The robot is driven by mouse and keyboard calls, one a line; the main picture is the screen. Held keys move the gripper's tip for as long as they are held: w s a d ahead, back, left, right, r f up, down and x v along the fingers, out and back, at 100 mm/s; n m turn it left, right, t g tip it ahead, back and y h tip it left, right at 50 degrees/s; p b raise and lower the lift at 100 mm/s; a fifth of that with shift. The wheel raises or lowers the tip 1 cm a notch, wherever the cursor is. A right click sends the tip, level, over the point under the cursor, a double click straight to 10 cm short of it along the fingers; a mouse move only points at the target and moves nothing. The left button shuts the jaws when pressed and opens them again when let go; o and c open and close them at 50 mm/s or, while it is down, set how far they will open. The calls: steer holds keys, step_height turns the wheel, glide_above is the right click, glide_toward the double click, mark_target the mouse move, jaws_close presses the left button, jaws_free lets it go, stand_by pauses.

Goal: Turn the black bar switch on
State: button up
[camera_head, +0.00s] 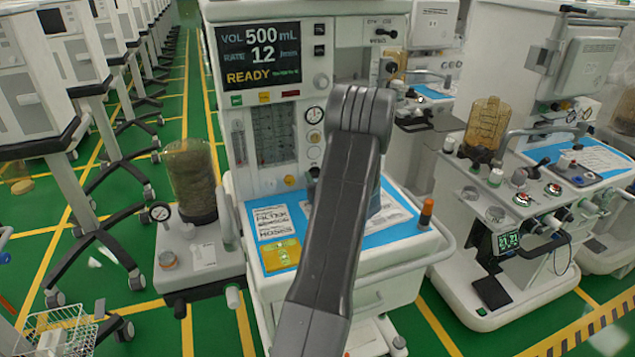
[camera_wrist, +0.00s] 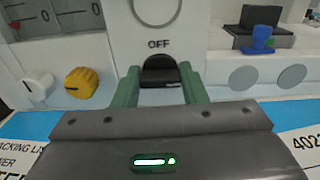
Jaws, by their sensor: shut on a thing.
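The black bar switch (camera_wrist: 160,72) sits on the white front panel of the cart, just below the printed word OFF, in the wrist view. My gripper (camera_wrist: 159,88) has its two green fingers on either side of the switch and is shut on it. The lower part of the switch is hidden behind the gripper body. In the head view my dark arm covers the switch and the gripper on the middle anaesthesia cart (camera_head: 345,30).
A yellow knob (camera_wrist: 83,82) and a white knob (camera_wrist: 37,84) are left of the switch; a blue fitting (camera_wrist: 258,40) is to the right. The cart's blue worktop (camera_head: 395,232) carries printed sheets and a yellow pad (camera_head: 281,254). A brown canister (camera_head: 191,180) stands at left.

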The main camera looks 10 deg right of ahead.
steer(key=shift+m, duration=0.3)
steer(key=shift+c, duration=0.2)
steer(key=o, duration=1)
steer(key=s+d, duration=0.1)
steer(key=s, duration=0.3)
steer(key=s+b, duration=0.1)
steer(key=s, duration=0.4)
steer(key=s+d+b, duration=0.1)
steer(key=s, duration=0.3)
steer(key=shift+s+d, duration=0.3)
steer(key=shift+d, duration=0.05)
